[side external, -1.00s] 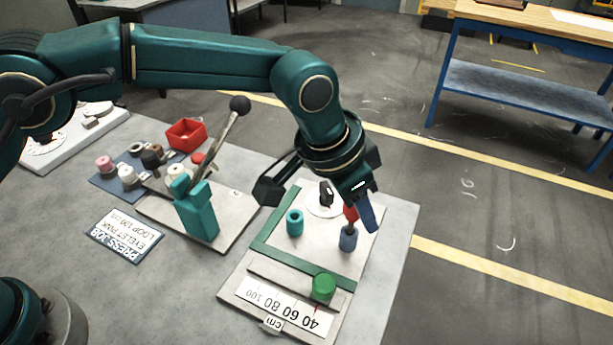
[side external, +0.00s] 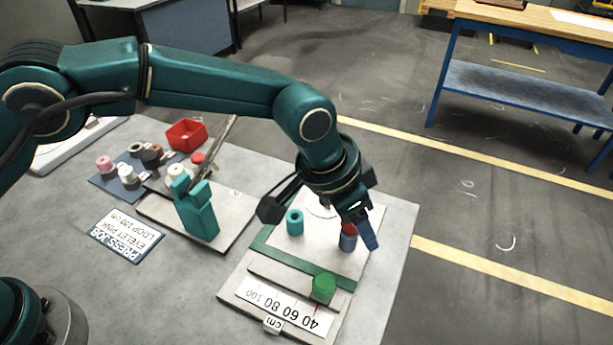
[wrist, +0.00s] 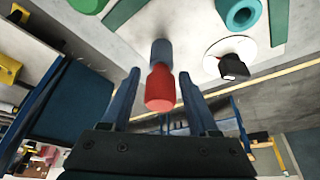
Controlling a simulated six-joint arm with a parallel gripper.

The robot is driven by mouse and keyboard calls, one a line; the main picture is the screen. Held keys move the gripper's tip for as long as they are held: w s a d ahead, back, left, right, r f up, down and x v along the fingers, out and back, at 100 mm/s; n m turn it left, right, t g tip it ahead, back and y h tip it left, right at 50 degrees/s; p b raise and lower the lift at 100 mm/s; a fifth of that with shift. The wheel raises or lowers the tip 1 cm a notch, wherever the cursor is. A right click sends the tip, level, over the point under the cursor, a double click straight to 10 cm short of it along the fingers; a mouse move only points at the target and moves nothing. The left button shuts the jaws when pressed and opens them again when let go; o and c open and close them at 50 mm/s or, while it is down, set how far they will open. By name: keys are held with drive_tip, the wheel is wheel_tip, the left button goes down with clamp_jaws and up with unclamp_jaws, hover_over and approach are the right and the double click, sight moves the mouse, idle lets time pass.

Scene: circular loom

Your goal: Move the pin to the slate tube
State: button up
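The red pin (side external: 348,229) stands upright at the slate tube (side external: 347,244), its red head sitting over the tube's top. In the wrist view the red head (wrist: 160,90) is in line with the slate tube (wrist: 162,50) beyond it. My gripper (wrist: 160,73) has one finger on each side of the red head, with a visible gap on both sides, so it looks open. In the side view my gripper (side external: 358,238) hides part of the pin. The pin's lower part is hidden.
A teal tube (side external: 295,222) stands to the left on the same board; it also shows in the wrist view (wrist: 240,12). A black piece (wrist: 233,67) sits on a white disc (wrist: 215,52). A green cylinder (side external: 323,287) stands near the scale (side external: 282,305).

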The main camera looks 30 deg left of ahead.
drive_tip(key=shift+r, duration=0.1)
drive_tip(key=shift+v, duration=2.5)
drive_tip(key=shift+s+a+f+g+y, duration=0.3)
drive_tip(key=shift+s+a+f, duration=0.5)
drive_tip(key=shift+s, duration=0.1)
drive_tip(key=shift+s+a+r+n, duration=0.15)
drive_tip(key=shift+s+a, duration=0.1)
drive_tip(key=shift+a, duration=0.2)
drive_tip(key=shift+s+a+r+n, duration=0.15)
drive_tip(key=shift+s+a, duration=0.05)
drive_tip(key=shift+a, duration=0.2)
drive_tip(key=s+a+r+n+t, duration=0.1)
drive_tip(key=s+a+r+n, duration=0.1)
drive_tip(key=s+a, duration=0.2)
drive_tip(key=s+a+r+n+t+y, duration=0.1)
drive_tip(key=s+a+r+n, duration=0.2)
drive_tip(key=a, duration=0.8)
drive_tip(key=s+a+r+n+t+y, duration=0.1)
drive_tip(key=s+a+r+n, duration=0.1)
drive_tip(key=s+a, duration=0.5)
drive_tip(key=shift+s+a+r+n, duration=0.15)
drive_tip(key=shift+a+r+n, duration=0.25)
drive_tip(key=shift+a+r, duration=0.2)
